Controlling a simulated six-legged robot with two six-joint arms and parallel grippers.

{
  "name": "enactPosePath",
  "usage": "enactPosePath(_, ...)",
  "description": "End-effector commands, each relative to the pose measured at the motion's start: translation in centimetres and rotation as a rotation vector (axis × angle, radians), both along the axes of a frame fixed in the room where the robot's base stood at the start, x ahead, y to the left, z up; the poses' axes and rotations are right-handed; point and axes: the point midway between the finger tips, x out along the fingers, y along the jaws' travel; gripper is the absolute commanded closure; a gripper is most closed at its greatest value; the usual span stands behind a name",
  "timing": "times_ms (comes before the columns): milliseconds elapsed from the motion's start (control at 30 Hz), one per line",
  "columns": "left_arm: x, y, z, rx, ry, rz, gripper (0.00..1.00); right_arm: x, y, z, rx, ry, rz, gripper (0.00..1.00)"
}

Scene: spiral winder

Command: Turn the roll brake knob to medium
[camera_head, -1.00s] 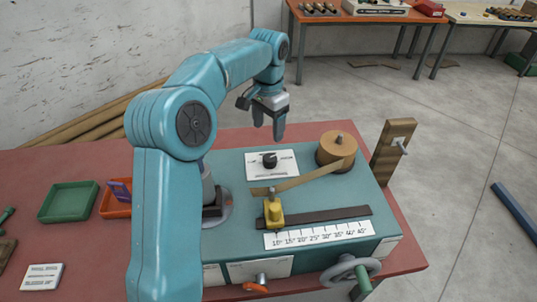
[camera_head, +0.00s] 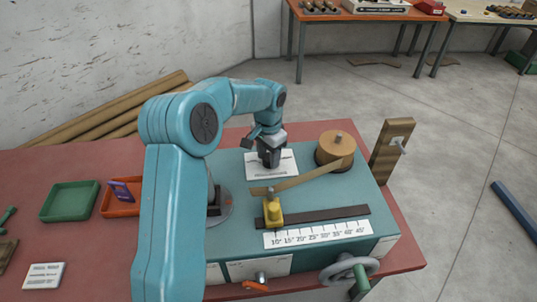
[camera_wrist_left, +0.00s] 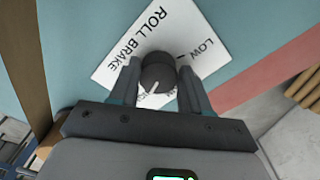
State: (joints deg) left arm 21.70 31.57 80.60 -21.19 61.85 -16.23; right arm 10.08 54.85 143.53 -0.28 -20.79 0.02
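The roll brake knob (camera_wrist_left: 157,72) is dark and round, with a white pointer line directed toward the bottom of the left wrist view. It sits on a white label plate (camera_wrist_left: 133,35) reading "ROLL BRAKE" and "LOW"; other lettering near the pointer is partly hidden by my gripper. My left gripper (camera_wrist_left: 158,78) has its fingers spread on either side of the knob, and I cannot tell whether they touch it. In the head view my left gripper (camera_head: 269,160) points down over the label plate (camera_head: 285,172) and hides the knob. My right gripper is not in view.
A brown roll (camera_head: 334,150) with a strip leading from it stands right of the plate. A yellow slider (camera_head: 272,212) sits behind an angle scale (camera_head: 318,234). A wooden post (camera_head: 392,150), a handwheel (camera_head: 348,270) and a green tray (camera_head: 70,202) are around.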

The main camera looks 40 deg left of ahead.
Motion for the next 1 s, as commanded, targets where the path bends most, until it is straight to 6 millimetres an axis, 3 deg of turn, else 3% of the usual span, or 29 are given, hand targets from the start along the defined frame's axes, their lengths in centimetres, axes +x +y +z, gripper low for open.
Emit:
enactPosePath(33,0.0,0.0,0.0,0.000,0.000,0.000,0.70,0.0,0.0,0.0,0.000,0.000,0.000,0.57)
enactPosePath(100,0.0,0.0,0.0,0.000,-0.001,0.000,0.87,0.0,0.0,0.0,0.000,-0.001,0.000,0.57)
enactPosePath(567,0.1,0.0,0.1,0.001,-0.004,0.027,0.87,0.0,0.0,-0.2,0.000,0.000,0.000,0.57)
enactPosePath(1000,0.2,0.0,0.0,0.000,-0.007,0.330,0.87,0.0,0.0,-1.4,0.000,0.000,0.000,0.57)
